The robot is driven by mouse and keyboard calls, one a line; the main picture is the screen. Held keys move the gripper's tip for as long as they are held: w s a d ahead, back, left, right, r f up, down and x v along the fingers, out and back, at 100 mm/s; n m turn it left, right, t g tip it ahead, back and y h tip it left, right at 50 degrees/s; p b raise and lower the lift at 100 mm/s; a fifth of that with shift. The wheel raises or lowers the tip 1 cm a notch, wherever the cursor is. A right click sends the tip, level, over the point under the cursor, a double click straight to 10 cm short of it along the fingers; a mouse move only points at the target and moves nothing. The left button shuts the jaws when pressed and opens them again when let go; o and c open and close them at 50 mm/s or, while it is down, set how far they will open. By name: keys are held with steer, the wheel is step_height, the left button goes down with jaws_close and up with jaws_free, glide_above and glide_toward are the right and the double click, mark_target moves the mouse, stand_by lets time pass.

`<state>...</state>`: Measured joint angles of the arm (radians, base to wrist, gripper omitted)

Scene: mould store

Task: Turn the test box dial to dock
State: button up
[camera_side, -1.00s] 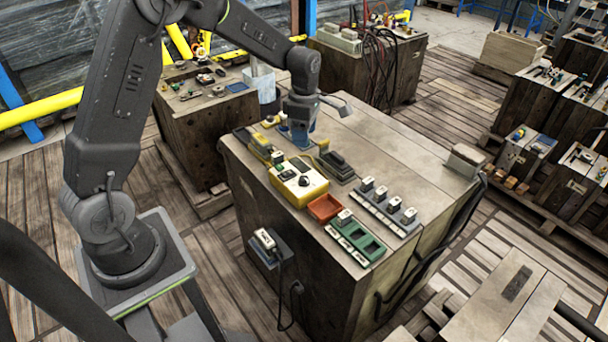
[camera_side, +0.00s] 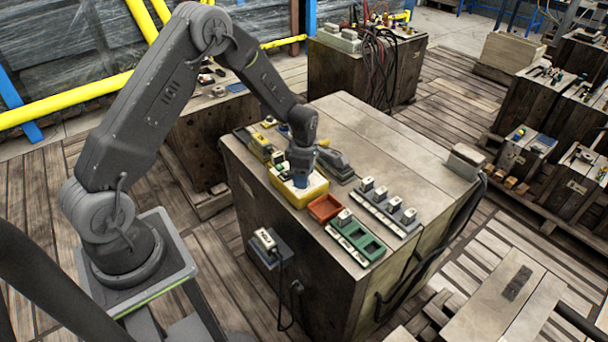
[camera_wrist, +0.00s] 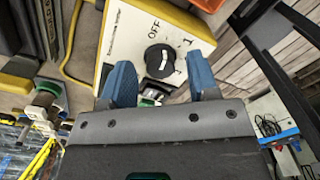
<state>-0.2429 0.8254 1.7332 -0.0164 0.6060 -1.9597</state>
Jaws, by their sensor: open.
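The test box is yellow with a pale top face (camera_wrist: 117,38). In the side view the yellow box (camera_side: 318,192) sits near the left edge of the wooden bench top, partly hidden by my gripper (camera_side: 301,180). Its round black dial (camera_wrist: 160,60) shows in the wrist view, with a white mark on it. "OFF" and what look like "1" marks are printed around it; I see no word "dock". My gripper (camera_wrist: 161,80) has two blue fingers, apart and empty, one to each side of the dial in the picture. I cannot tell if they touch it.
A red-orange tray (camera_side: 325,208) and a green tray (camera_side: 366,246) stand right of the box. A row of grey-white blocks (camera_side: 389,205) lies behind them. A dark grey device (camera_side: 336,164) is close behind my gripper. The rear bench top is mostly clear.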

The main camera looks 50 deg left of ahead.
steer(key=shift+f, duration=0.1)
steer(key=shift+c, duration=0.5)
steer(key=c, duration=0.8)
steer(key=shift+c, duration=0.2)
